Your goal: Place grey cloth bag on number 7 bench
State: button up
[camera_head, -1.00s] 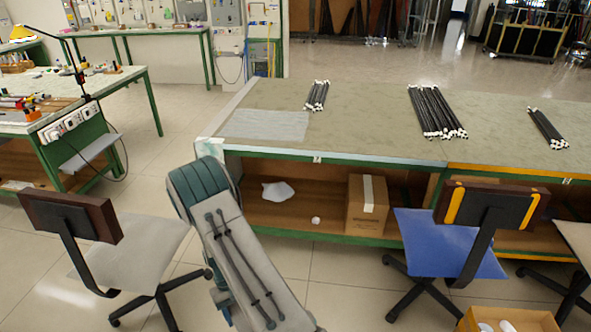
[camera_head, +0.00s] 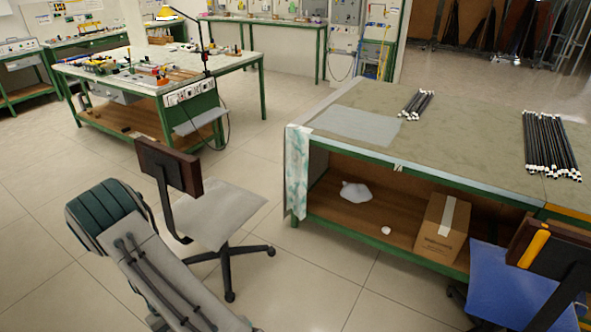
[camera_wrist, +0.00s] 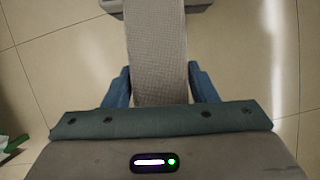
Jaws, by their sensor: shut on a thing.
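In the wrist view, my gripper (camera_wrist: 160,82) has its blue fingers on either side of a light grey woven cloth thing, which I take for the grey cloth bag (camera_wrist: 156,45). It hangs as a long strip from between the fingers toward the top of the view, above the tiled floor. In the head view, my arm's link hides the gripper and the bag. A long green-framed bench (camera_head: 470,115) stands at the right; a small label (camera_head: 398,167) is on its front edge, but I cannot read its number for certain.
Rod bundles (camera_head: 416,105) (camera_head: 550,146) and a grey sheet (camera_head: 355,124) lie on the bench. A carton (camera_head: 442,228) and a white lump (camera_head: 356,191) are on its shelf. A grey chair (camera_head: 215,208) and a blue chair (camera_head: 510,283) stand nearby. Another workbench (camera_head: 235,68) is farther back.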

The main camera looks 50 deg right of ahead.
aim_at(364, 101)
jog(key=u, duration=0.1)
jog(key=i, duration=5.35)
jog(key=z, duration=3.15)
jog(key=i, duration=0.7)
